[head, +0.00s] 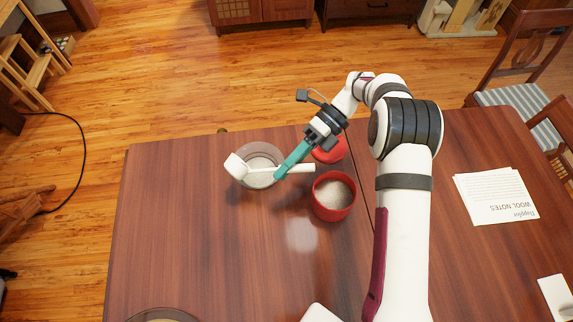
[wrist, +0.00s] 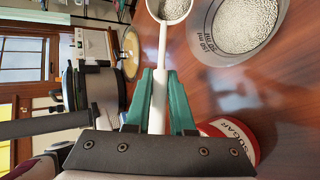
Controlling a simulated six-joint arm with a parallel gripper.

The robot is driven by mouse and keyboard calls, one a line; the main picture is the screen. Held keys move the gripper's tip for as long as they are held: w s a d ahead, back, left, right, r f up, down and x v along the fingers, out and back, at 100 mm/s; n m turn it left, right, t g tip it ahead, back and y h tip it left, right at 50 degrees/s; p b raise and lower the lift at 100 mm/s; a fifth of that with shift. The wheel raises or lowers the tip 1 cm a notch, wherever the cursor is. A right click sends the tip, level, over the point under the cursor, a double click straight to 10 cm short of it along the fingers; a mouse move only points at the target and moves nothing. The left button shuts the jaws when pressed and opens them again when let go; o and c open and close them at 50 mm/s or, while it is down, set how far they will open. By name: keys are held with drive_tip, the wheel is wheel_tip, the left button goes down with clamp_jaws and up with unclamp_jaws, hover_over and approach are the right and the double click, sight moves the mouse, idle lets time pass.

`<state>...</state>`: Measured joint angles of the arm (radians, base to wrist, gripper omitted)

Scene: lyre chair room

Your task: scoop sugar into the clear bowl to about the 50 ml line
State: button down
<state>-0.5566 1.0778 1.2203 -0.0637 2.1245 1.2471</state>
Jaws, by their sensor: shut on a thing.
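My gripper (head: 279,174) is shut on the handle of a white scoop (head: 237,166); the teal fingers also show in the wrist view (wrist: 160,85). The scoop is held roughly level, its cup by the left rim of the clear bowl in the head view. In the wrist view the scoop's cup (wrist: 172,8) has white sugar in it. The clear bowl (head: 274,152) stands on the table with sugar in its bottom; measuring marks show on its wall (wrist: 208,40), but the level against them is unclear. The red sugar canister (head: 333,212) is open and holds sugar.
A red lid (head: 330,152) lies behind the canister. Papers (head: 496,195) lie at the table's right, and a round dish (head: 160,314) sits at the front left edge. The table left of the bowl is clear. A dark pot (wrist: 98,88) shows in the wrist view.

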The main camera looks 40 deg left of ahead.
drive_tip(key=shift+w+f+g, duration=0.2)
drive_tip(key=shift+f+g, duration=0.25)
drive_tip(key=shift+g, duration=0.15)
idle(0.6)
drive_tip(key=shift+f, duration=0.1)
drive_tip(key=shift+s+r+t, duration=0.35)
drive_tip(key=shift+r+t, duration=0.45)
drive_tip(key=shift+r, duration=0.05)
drive_tip(key=t, duration=0.1)
drive_tip(key=s+r+t, duration=0.1)
drive_tip(key=r+t+h, duration=0.1)
drive_tip(key=shift+s+a+r, duration=0.15)
drive_tip(key=shift+s+r, duration=0.1)
drive_tip(key=s+t, duration=0.2)
drive_tip(key=s+r+t, duration=0.1)
drive_tip(key=shift+s+a+r+t+h, duration=0.1)
drive_tip(key=shift+s+a+t+h, duration=0.1)
drive_tip(key=shift+a+t+h, duration=0.15)
drive_tip(key=shift+s, duration=0.1)
